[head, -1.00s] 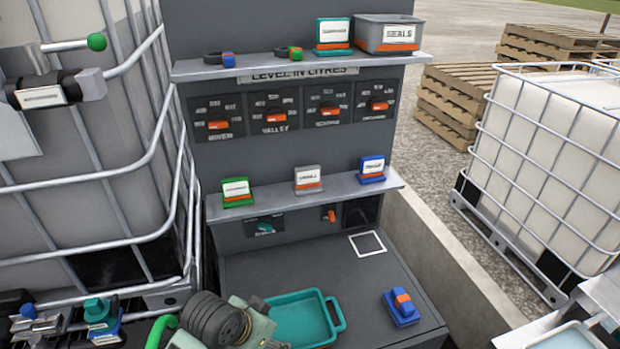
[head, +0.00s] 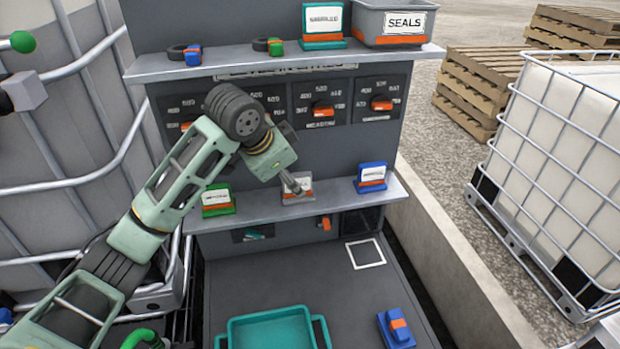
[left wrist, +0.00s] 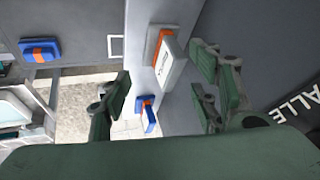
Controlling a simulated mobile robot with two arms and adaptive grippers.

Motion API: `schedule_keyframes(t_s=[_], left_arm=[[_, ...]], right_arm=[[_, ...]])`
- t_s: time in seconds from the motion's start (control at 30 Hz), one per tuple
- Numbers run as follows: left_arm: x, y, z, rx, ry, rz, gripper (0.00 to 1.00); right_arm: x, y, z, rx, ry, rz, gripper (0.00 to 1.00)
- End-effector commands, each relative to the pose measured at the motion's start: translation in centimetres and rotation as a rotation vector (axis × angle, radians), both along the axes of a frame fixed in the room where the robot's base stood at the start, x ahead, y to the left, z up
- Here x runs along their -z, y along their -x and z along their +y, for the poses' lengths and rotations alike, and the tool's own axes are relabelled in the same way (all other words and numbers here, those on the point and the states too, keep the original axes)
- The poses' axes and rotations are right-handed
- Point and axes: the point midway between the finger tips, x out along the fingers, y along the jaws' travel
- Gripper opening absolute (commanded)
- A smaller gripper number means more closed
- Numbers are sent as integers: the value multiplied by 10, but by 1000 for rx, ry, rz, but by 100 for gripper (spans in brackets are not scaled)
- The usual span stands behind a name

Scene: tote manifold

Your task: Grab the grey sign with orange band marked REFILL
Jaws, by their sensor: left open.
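The grey sign with an orange band (head: 297,197) stands on the lower shelf, between a green sign (head: 217,201) and a blue sign (head: 371,177). My left gripper (head: 291,183) is in front of it and partly covers it in the head view, so its word cannot be read there. In the left wrist view the grey sign (left wrist: 168,64) shows its pale face and orange band ahead of the gap between the fingers. My left gripper (left wrist: 160,88) is open and empty there. Contact with the sign is not visible. My right gripper is not in view.
The lower shelf (head: 330,190) juts from the dark panel, with orange-handled dials (head: 322,110) above. The upper shelf holds a SEALS bin (head: 397,22). Below are a teal tray (head: 270,320) and a blue-orange block (head: 397,327). A caged tank (head: 70,150) stands left.

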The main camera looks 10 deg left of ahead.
Motion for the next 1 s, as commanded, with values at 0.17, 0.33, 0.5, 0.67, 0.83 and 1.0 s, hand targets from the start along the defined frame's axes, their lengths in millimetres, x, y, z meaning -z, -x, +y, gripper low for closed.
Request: schedule_keyframes(t_s=[0.17, 0.33, 0.5, 0.67, 0.83, 1.0], left_arm=[[13, -8, -3, 0, 0, 3, 56], [27, -20, -5, -1, 1, 3, 56], [49, -34, -8, 0, 1, 4, 56], [62, -41, -10, 0, 0, 0, 56], [64, -42, -10, 0, 0, -1, 56], [64, -41, -10, 0, 0, -1, 45]], right_arm=[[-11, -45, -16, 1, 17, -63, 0], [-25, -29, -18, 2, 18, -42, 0], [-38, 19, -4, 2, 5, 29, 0], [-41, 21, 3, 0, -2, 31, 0], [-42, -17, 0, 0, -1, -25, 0], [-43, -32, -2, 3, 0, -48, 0]])
